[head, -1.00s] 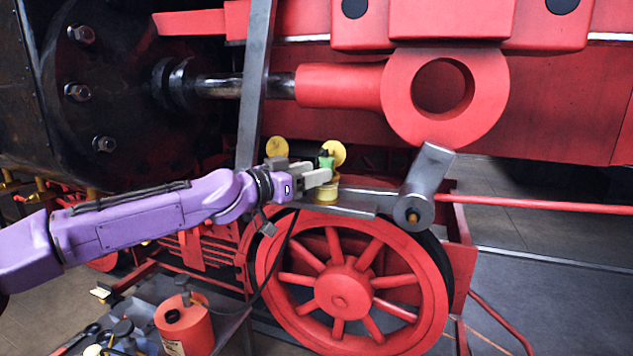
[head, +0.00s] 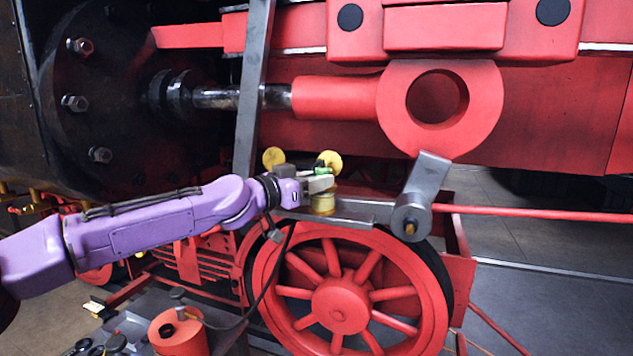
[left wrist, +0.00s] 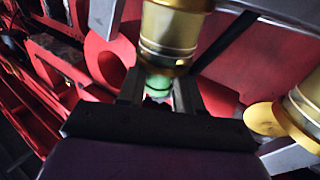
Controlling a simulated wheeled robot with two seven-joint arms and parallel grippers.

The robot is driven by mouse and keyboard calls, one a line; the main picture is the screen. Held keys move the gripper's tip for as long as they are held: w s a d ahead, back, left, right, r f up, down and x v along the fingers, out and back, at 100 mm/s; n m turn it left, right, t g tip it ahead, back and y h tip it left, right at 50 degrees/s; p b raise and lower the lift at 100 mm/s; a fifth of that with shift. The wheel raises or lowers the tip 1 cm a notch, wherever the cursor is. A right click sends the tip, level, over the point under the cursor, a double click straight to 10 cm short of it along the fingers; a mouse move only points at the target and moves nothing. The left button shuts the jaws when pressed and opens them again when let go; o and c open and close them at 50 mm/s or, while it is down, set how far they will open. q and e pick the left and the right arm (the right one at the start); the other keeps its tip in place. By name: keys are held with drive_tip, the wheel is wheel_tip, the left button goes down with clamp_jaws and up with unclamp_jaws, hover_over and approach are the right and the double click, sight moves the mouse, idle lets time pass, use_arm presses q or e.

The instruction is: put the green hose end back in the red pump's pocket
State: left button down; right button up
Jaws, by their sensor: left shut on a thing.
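The green hose end (head: 322,171) is at the left gripper's fingertips, just above a brass oil cup (head: 323,204) on the engine's grey rod. My left gripper (head: 320,183) is shut on it. In the left wrist view, the green piece (left wrist: 158,84) sits between the two fingers, close against the brass cup's rim (left wrist: 165,62); I cannot tell whether it is inside the cup. A black hose (head: 278,265) hangs from the hand toward the red pump (head: 180,334) at the lower left. My right gripper is not in view.
Two yellow round lids stand up, one left (head: 273,157) and one behind the fingertips (head: 331,160). A second brass cup (left wrist: 308,108) shows in the left wrist view. A grey slanted bar (head: 252,90) and the red wheel (head: 340,300) are close to the arm.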

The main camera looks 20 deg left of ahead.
use_arm(q)
drive_tip(key=shift+w+a+r+p, duration=0.15)
drive_tip(key=shift+r+p, duration=3)
drive_tip(key=shift+r, duration=0.85)
drive_tip(key=shift+f, duration=0.1)
